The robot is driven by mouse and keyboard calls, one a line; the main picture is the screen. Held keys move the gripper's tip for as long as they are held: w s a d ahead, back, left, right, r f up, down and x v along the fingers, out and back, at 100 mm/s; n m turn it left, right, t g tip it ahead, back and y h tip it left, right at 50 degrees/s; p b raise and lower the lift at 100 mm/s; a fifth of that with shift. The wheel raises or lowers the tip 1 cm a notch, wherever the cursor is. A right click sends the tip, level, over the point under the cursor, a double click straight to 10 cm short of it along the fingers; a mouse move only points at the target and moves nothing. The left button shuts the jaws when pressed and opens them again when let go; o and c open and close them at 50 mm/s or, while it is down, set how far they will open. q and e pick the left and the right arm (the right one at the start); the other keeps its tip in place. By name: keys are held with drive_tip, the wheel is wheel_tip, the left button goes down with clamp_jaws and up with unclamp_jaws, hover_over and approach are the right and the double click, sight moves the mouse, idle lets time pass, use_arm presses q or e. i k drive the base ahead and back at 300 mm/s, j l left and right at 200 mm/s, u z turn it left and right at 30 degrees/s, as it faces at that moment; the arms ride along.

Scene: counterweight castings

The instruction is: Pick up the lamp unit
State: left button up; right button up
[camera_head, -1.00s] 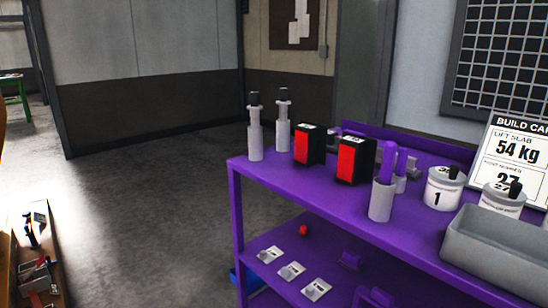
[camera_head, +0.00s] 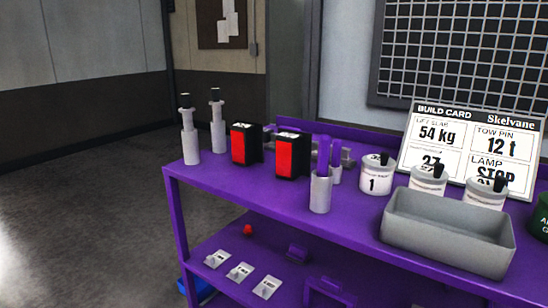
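Two black box-shaped units with red front faces stand upright on the purple cart's top shelf; they look like lamp units. The left lamp unit (camera_head: 242,144) is beside the grey cylinders, and the right lamp unit (camera_head: 290,154) is just right of it, with a gap between them. The build card (camera_head: 473,147) behind has a box reading "LAMP STOP", partly covered by pots. Neither of my grippers shows in the head view.
The purple cart (camera_head: 345,215) carries two grey-white cylinders with pins (camera_head: 190,143), a cup with purple handles (camera_head: 320,192), several numbered pots (camera_head: 376,175), and a grey bin (camera_head: 446,232). Small tagged parts (camera_head: 240,271) lie on the lower shelf. Floor at left is clear.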

sight(293, 148)
drive_tip(key=i+j, duration=0.1)
drive_tip(key=j, duration=0.85)
drive_tip(key=i+j, duration=0.1)
drive_tip(key=j, duration=0.9)
drive_tip(key=i+j+z, duration=0.1)
drive_tip(key=j, duration=0.85)
